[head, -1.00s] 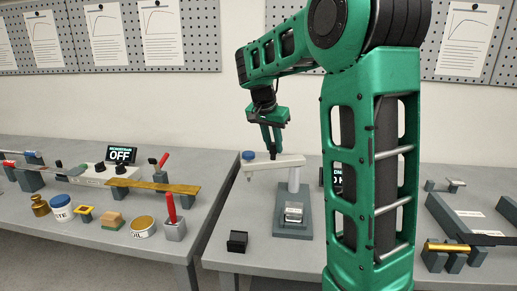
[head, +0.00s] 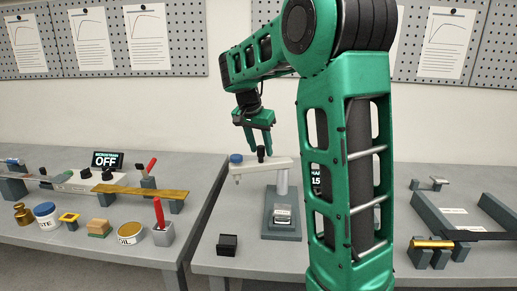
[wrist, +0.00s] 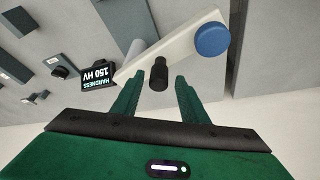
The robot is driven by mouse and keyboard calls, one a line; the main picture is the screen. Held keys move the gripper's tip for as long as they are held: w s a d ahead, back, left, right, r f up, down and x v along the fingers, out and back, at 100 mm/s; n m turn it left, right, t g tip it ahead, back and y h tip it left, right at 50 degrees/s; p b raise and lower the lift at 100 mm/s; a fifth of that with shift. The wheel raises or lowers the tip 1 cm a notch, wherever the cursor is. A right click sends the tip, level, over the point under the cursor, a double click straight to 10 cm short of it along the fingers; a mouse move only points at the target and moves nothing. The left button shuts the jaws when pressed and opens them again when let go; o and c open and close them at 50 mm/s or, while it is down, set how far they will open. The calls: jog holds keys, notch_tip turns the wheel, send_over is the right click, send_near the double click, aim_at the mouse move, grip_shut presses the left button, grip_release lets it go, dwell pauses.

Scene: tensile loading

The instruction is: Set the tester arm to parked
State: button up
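The tester arm (head: 262,165) is a white bar reaching left from the post of the hardness tester (head: 281,222). A blue cap (head: 236,158) tops its free end, with a point below it. A black knob (head: 261,154) stands upright on the bar. My gripper (head: 261,149) is open and empty, pointing down just over the knob. In the wrist view my gripper (wrist: 159,80) has its fingers apart, one on each side of the knob (wrist: 159,73). Contact does not show. The tester arm (wrist: 185,42) also shows there.
The hardness display (wrist: 98,74) reads 150 HV; my arm partly hides it in the head view. A small black block (head: 227,245) sits left of the tester. A grey frame (head: 445,212) lies at right. Several tools crowd the left table.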

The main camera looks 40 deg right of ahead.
jog(key=v, duration=1)
jog(key=shift+a+r, duration=0.15)
jog(key=shift+r, duration=0.2)
jog(key=s+a+f+n+y, duration=0.1)
jog(key=s+a+f+n, duration=0.1)
jog(key=s+f, duration=0.4)
jog(key=s+a+f+n+g+y, duration=0.1)
jog(key=s+f, duration=0.6)
jog(key=s, duration=0.8)
jog(key=s+a+f+n+y, duration=0.2)
jog(key=s+a+f+n, duration=0.2)
jog(key=s+f, duration=0.3)
jog(key=s, duration=0.4)
jog(key=shift+s+a+g, duration=0.25)
jog(key=shift+g, duration=0.05)
jog(key=shift+w+f, duration=0.1)
